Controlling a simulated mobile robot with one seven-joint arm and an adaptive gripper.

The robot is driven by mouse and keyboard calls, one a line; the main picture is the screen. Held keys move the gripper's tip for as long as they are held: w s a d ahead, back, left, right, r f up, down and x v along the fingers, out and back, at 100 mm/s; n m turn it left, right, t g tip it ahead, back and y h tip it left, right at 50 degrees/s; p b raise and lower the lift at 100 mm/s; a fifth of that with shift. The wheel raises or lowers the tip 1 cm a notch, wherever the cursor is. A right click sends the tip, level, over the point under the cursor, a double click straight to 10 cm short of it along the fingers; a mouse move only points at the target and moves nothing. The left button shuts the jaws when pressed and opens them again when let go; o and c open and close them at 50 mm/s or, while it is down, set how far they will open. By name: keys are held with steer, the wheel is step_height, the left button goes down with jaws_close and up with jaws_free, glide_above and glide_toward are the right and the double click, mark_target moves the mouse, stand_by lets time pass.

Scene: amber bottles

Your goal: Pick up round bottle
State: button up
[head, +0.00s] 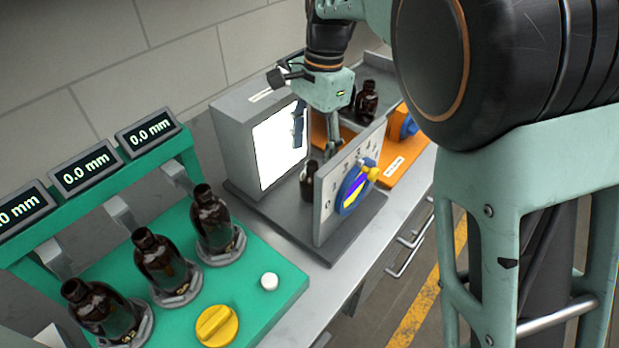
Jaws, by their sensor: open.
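A dark amber bottle (308,181) stands on the grey platform between the lit white panel and the upright dial plate. It is partly hidden by the plate, so I cannot tell whether its body is round. My gripper (316,142) points down above it, fingers apart and empty. Three amber bottles with rounded shoulders stand in grey holders on the green stand: a near-left one (98,308), a middle one (160,262) and a right one (213,225). Another dark bottle (367,100) stands at the back, beyond my gripper, partly beside a second dark shape.
The light box (240,125) and dial plate (330,195) closely flank the bottle under my gripper. The green stand (262,318) carries a yellow knob (217,325), a white button (269,281) and displays. An orange unit (412,150) stands behind the plate.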

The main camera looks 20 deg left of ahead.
mark_target(309, 184)
steer(key=f, duration=0.9)
steer(key=shift+s+a+f, duration=0.2)
steer(key=shift+s+f, duration=0.1)
steer(key=shift+s, duration=0.05)
steer(key=c, duration=1.3)
